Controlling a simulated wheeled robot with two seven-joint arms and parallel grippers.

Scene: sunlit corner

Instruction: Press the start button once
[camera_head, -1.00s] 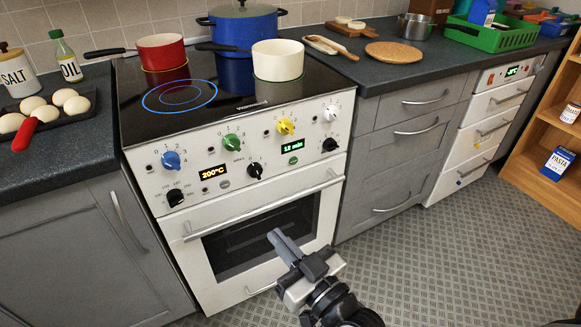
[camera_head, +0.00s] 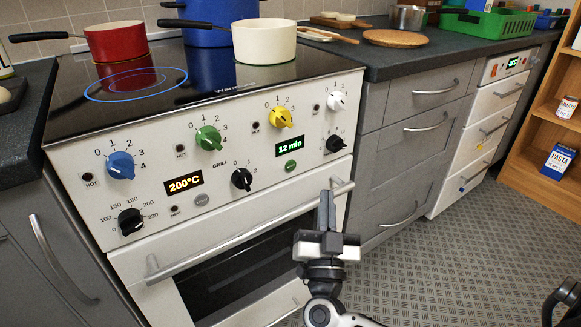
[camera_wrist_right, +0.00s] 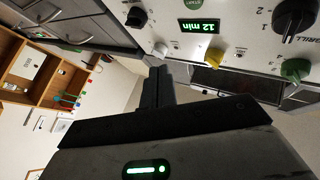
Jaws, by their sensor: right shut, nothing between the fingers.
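The start button is a small round green button (camera_head: 290,165) on the cooker's white front panel, just under the green "12 min" display (camera_head: 296,146). In the right wrist view, a green button marked START (camera_wrist_right: 192,3) is cut by the top edge, beside the same display (camera_wrist_right: 198,26). My right gripper (camera_head: 326,196) is shut and empty. Its fingers point up, below and to the right of the button in the head view, in front of the oven door's handle. The fingers (camera_wrist_right: 158,85) look apart from the panel in the wrist view. My left gripper is out of view.
Near the button are a black grill knob (camera_head: 241,179), another black knob (camera_head: 335,145) and a yellow knob (camera_head: 280,117). A grey button (camera_head: 202,200) sits under the "200°C" display. The oven handle (camera_head: 250,230) juts out below. Pans stand on the hob.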

